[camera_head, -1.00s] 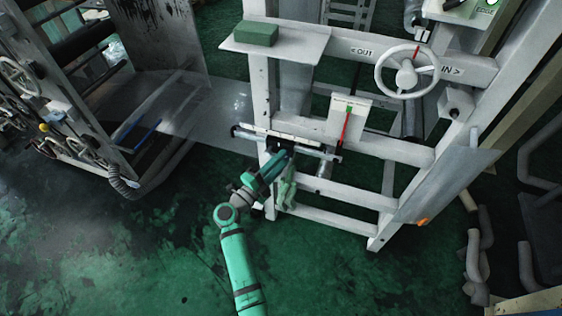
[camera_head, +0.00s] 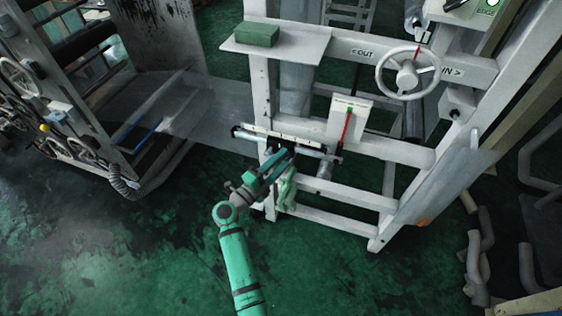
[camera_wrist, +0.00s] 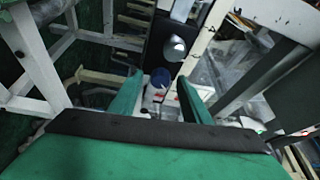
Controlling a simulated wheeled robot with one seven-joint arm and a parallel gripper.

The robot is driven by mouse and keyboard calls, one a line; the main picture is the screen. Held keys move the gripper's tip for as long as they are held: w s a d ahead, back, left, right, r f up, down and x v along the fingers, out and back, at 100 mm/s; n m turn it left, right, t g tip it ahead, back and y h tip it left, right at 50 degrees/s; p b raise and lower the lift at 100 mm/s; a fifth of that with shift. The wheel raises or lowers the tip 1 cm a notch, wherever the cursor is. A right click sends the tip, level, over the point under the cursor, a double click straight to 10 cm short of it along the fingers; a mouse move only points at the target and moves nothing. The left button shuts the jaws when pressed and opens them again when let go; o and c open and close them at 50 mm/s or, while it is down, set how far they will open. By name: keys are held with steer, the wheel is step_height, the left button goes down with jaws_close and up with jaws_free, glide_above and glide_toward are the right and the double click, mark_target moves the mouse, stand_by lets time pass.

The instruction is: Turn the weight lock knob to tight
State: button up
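My gripper (camera_head: 290,153) is at the front left of the white frame, close below the horizontal rail (camera_head: 285,142). In the wrist view its two green fingers (camera_wrist: 160,100) are spread, with nothing held between them. A rounded silver knob (camera_wrist: 174,48) sits on a dark bar beyond the fingertips, apart from them. It may be the weight lock knob; I see no label. A small white cylinder with a blue top (camera_wrist: 160,78) shows in the gap between the fingers; I cannot tell its distance. In the head view the knob cannot be made out near my gripper.
The white frame (camera_head: 340,215) carries a handwheel (camera_head: 408,74) and a plate with a red pointer (camera_head: 348,122). A green block (camera_head: 257,33) lies on a shelf above. Pale green cloth (camera_head: 287,190) hangs below my gripper. Green floor is clear at left.

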steer(key=r+v, duration=0.1)
steer(key=v, duration=0.9)
steer(key=shift+s+a+f, duration=0.3)
steer(key=shift+f, duration=0.2)
steer(key=shift+w, duration=0.15)
